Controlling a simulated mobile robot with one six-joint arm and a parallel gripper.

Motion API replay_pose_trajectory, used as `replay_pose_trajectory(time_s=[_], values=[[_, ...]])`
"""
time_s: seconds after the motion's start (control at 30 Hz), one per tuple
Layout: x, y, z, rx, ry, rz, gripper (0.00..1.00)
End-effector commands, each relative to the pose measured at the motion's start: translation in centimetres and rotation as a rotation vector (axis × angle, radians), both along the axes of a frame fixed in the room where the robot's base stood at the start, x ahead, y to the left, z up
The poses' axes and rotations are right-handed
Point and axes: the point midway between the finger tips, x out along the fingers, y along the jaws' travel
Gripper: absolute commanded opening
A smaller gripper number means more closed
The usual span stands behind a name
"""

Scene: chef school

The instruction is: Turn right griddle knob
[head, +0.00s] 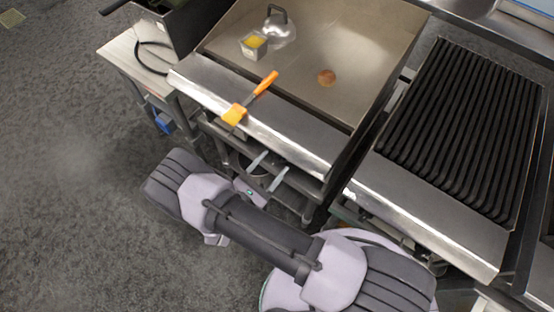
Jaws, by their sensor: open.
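The flat steel griddle (370,35) stands at the top centre, with a shiny front ledge (300,146). The griddle's front face lies in shadow under this ledge, and I cannot make out the right knob there. My gripper (268,170) is below the ledge, in front of the griddle's right half. Its two pale fingers are apart, pointing up and right towards the front face. Nothing shows between them. I cannot tell whether either finger touches a knob.
An orange-handled brush (262,85) lies across the ledge. A small container with yellow contents (254,44), a steel dome (279,30) and a round brown item (326,77) sit on the griddle. A black-barred grill (465,130) stands right. Grey floor (70,200) is clear at left.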

Motion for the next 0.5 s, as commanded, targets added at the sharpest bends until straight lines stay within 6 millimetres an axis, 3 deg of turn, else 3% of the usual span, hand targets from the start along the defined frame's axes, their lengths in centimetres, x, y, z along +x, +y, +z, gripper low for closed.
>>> replay_pose_trajectory(time_s=[0.2, 0.5], values=[[2.0, -1.6, 0.0, 0.000, 0.001, -0.002, 0.63], [2.2, -1.7, 0.0, -0.001, 0.001, 0.000, 0.63]])
